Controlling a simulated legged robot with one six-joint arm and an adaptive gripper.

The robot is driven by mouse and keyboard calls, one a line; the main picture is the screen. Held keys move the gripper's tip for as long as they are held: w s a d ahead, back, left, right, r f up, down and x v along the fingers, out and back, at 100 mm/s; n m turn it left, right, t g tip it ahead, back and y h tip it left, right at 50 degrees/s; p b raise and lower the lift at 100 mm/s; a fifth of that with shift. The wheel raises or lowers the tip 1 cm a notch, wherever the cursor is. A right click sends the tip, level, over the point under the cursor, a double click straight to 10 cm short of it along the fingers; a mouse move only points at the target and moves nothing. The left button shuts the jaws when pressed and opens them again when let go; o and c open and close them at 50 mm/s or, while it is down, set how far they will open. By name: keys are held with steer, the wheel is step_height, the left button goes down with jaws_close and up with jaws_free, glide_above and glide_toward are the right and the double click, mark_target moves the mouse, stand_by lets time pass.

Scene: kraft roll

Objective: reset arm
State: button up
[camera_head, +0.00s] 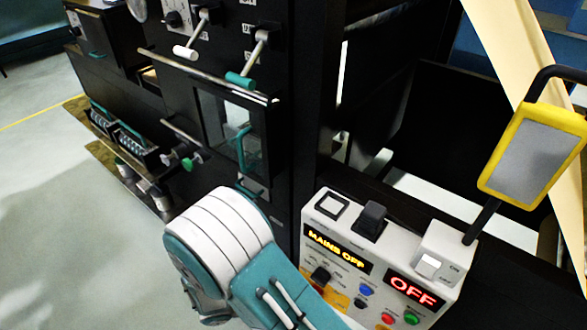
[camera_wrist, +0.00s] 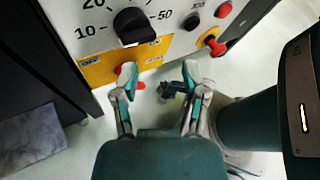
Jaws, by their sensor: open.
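My gripper (camera_wrist: 158,82) shows in the wrist view with its two fingers apart and nothing between them. It is in front of the lower edge of a control panel with a black dial (camera_wrist: 133,26). A red knob (camera_wrist: 128,75) on a yellow plate shows close by the left fingertip; I cannot tell whether they touch. In the head view my white and teal arm reaches in at the bottom middle, and my gripper is not visible there.
A control box (camera_head: 335,268) reading "MAINS OFF" and "OFF" stands right of my arm. A black machine (camera_head: 300,100) with levers stands behind. Pale floor (camera_head: 60,200) is open at the left.

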steer(key=s+d+r+m+y, duration=0.2)
steer(key=d+r+m+y, duration=0.2)
steer(key=r+m, duration=0.4)
steer(key=s+d+r+m+y, duration=0.3)
steer(key=d+r+m+y, duration=0.2)
steer(key=r+m, duration=0.3)
steer(key=s+d+r+m+t+y, duration=0.1)
steer(key=s+d+r+m+y, duration=0.2)
steer(key=d+r+m, duration=0.3)
step_height(320, 180, up, 7)
steer(key=m+y, duration=0.1)
steer(key=m, duration=0.2)
steer(key=shift+r, duration=0.15)
steer(key=shift+w+a, duration=0.1)
